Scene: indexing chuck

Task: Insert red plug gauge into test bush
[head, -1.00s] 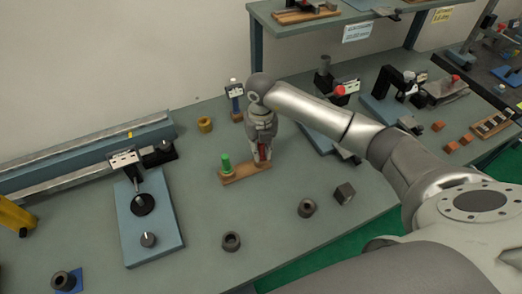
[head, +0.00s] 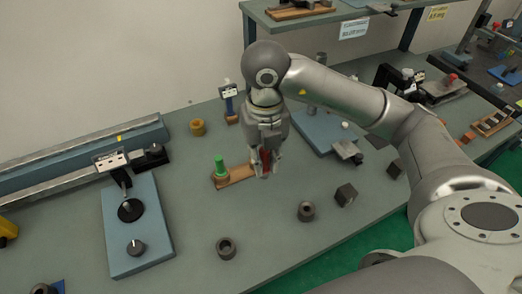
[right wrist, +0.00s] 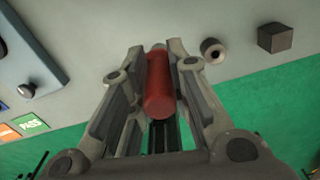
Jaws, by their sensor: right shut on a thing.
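My right gripper (head: 265,168) is shut on the red plug gauge (head: 266,160), in front of the right end of a wooden stand (head: 238,177). In the right wrist view the red gauge (right wrist: 160,85) lies lengthwise between the two fingers. A green plug gauge (head: 219,166) stands upright at the left of the stand. Grey bushes with a hole stand on the bench: one at the front (head: 226,248) and one further right (head: 306,210). I cannot tell which is the test bush. My left gripper is not in view.
A dark cube (head: 346,194) stands right of the bushes. A blue plate with a dial fixture (head: 140,235) is at the left. A brass ring (head: 197,127) and a small post fixture (head: 229,100) are behind. The bench between the stand and the front bush is clear.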

